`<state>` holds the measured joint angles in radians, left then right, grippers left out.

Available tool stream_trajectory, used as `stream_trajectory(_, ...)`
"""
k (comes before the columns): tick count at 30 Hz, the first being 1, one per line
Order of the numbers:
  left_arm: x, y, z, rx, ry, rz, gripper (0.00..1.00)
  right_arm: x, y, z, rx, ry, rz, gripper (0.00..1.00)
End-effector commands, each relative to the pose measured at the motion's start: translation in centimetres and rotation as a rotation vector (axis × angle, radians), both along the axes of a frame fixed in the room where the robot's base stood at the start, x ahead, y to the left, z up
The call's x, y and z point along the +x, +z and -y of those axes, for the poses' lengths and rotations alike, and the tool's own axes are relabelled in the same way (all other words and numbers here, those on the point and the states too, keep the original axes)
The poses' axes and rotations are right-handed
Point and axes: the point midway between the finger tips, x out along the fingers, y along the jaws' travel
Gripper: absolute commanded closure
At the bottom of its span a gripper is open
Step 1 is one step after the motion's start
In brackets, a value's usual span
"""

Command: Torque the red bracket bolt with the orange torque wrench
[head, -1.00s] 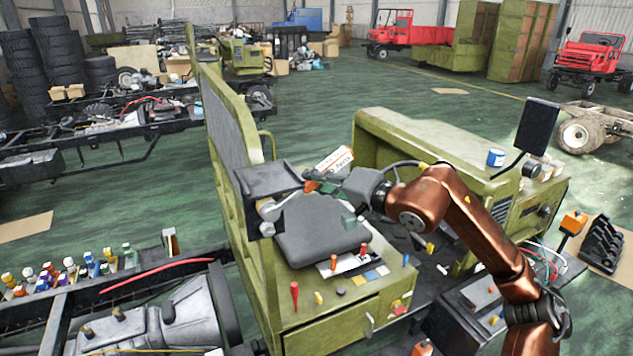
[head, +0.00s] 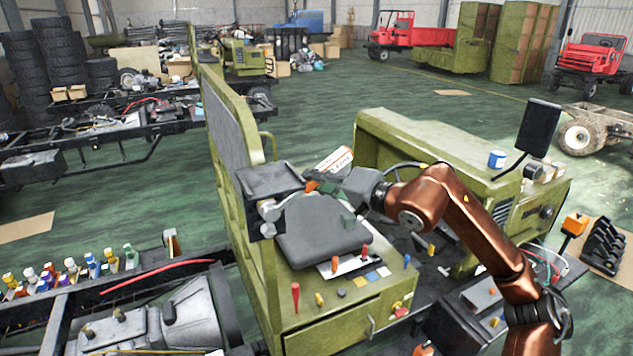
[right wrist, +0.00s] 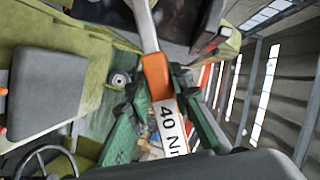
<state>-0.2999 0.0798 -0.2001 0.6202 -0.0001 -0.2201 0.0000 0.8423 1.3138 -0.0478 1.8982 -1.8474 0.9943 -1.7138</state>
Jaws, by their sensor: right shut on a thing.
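The orange torque wrench (head: 312,187) has a metal shaft and a white label. My right gripper (head: 337,190) is shut around its orange handle above the seat. The right wrist view shows the wrench (right wrist: 157,78) between my two green fingers (right wrist: 162,125), with "40 N" readable on the label. Its metal end reaches to the dark box-like bracket (head: 268,178) on the green cab wall, by a silver round part (head: 268,209). I cannot clearly make out the red bolt; the wrench end and bracket may hide it. My left gripper is out of view.
The dark seat (head: 318,238) lies just below the wrench. The green cab wall (head: 235,150) stands at the left. Screwdrivers stand on the green box front, including a red one (head: 295,296). A steering wheel (head: 405,172) is behind my right arm.

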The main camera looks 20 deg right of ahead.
Motion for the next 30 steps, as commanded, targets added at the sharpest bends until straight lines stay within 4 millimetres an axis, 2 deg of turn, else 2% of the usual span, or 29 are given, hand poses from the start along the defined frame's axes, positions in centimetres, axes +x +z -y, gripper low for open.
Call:
stream_trajectory(23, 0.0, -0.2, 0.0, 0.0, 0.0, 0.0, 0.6, 0.4, 0.2, 0.0, 0.003, 0.0, 0.005, 1.0)
stream_trajectory(30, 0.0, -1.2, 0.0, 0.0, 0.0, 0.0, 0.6, 0.5, -0.4, 0.1, 0.035, 0.001, 0.004, 1.0)
